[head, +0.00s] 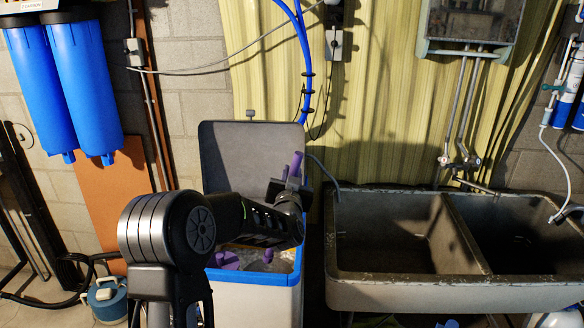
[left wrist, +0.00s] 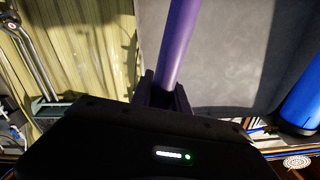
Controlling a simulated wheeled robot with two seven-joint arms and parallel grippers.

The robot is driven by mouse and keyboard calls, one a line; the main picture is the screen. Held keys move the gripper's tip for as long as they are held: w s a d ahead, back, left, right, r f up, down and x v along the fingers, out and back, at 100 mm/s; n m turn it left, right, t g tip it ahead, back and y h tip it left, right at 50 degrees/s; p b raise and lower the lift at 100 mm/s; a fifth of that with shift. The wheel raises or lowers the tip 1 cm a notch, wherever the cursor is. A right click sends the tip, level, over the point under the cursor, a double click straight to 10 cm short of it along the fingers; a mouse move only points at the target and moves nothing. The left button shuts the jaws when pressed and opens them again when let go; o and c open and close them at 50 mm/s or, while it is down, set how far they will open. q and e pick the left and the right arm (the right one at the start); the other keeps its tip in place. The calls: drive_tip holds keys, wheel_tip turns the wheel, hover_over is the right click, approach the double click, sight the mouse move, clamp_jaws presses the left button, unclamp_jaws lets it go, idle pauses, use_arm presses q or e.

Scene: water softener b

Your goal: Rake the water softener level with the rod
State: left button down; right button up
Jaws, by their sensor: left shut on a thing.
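The water softener is a light cabinet with a blue rim (head: 262,279) and a grey lid (head: 240,155) standing open behind it. My left gripper (head: 289,190) is over the right part of its opening and shut on a purple rod (head: 296,164). The rod's upper end sticks up above the gripper in the head view. In the left wrist view the rod (left wrist: 179,50) rises from between the fingers (left wrist: 164,95). Purple parts (head: 227,260) and some pale material show inside the opening below my arm. My right gripper is not in view.
A double stone sink (head: 400,240) stands close to the right of the softener. Blue hoses (head: 303,60) hang on the wall above. Two blue filter housings (head: 65,90) hang at the upper left. A small blue canister (head: 107,299) stands on the floor at the lower left.

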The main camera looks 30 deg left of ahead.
use_arm(q)
wheel_tip(320, 180, down, 6)
drive_tip(key=b, duration=0.4)
drive_tip(key=shift+b, duration=0.3)
drive_tip(key=shift+w, duration=0.1)
